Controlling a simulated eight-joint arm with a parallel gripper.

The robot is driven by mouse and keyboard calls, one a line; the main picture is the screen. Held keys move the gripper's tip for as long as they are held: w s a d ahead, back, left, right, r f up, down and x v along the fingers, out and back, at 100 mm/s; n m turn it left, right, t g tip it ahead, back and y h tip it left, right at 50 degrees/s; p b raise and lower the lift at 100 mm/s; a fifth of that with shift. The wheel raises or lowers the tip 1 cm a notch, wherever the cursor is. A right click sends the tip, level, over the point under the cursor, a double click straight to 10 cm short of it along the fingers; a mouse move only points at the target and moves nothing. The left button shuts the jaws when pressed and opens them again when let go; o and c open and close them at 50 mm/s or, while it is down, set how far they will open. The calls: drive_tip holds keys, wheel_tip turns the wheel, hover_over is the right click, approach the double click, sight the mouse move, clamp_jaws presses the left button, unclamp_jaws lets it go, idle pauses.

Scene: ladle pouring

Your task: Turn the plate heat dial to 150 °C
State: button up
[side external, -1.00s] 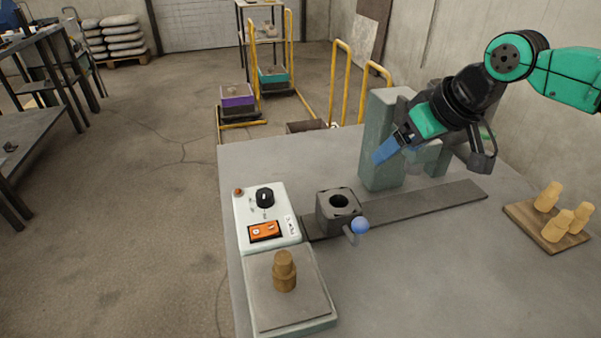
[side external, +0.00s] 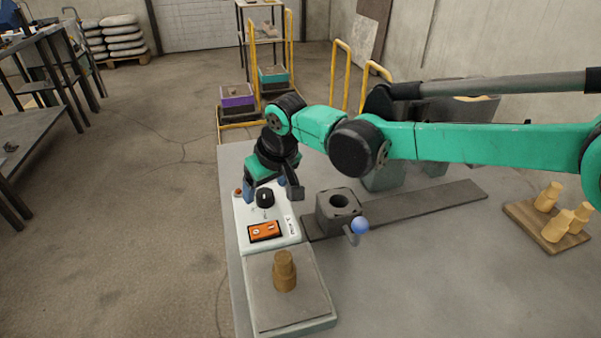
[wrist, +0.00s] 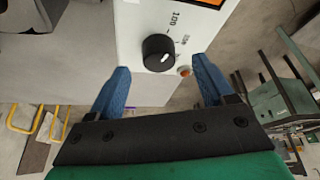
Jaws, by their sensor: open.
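The plate heat dial (side external: 265,197) is a black knob with a white pointer line on the white control box (side external: 282,213). In the wrist view the dial (wrist: 158,53) lies ahead of and between my gripper's two blue fingers. The mark 100 shows beside it; other scale marks are too small to read. My gripper (side external: 264,187) is over the far end of the box, beside the dial in the side view. In the wrist view my gripper (wrist: 160,85) is open, with a finger on either side and nothing between the tips. I cannot tell how high the tips are above the box.
A grey block with a blue-knobbed handle (side external: 338,212) stands right of the box. A wooden board (side external: 522,221) with several pieces is far right.

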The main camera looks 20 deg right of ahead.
drive_tip(key=shift+x, duration=0.95)
clamp_jaws()
drive_tip(key=shift+m, duration=0.5)
drive_tip(key=m+h, duration=0.1)
drive_tip(key=m, duration=0.1)
drive_tip(key=m+h, duration=0.1)
drive_tip(key=m, duration=0.1)
drive_tip(key=shift+a+m+t, duration=0.1)
drive_tip(key=shift+m+t, duration=0.2)
drive_tip(key=m+h, duration=0.1)
drive_tip(key=m, duration=0.3)
drive_tip(key=shift+w+h, duration=0.1)
drive_tip(key=shift+h, duration=0.2)
drive_tip(key=shift+m, duration=0.3)
unclamp_jaws()
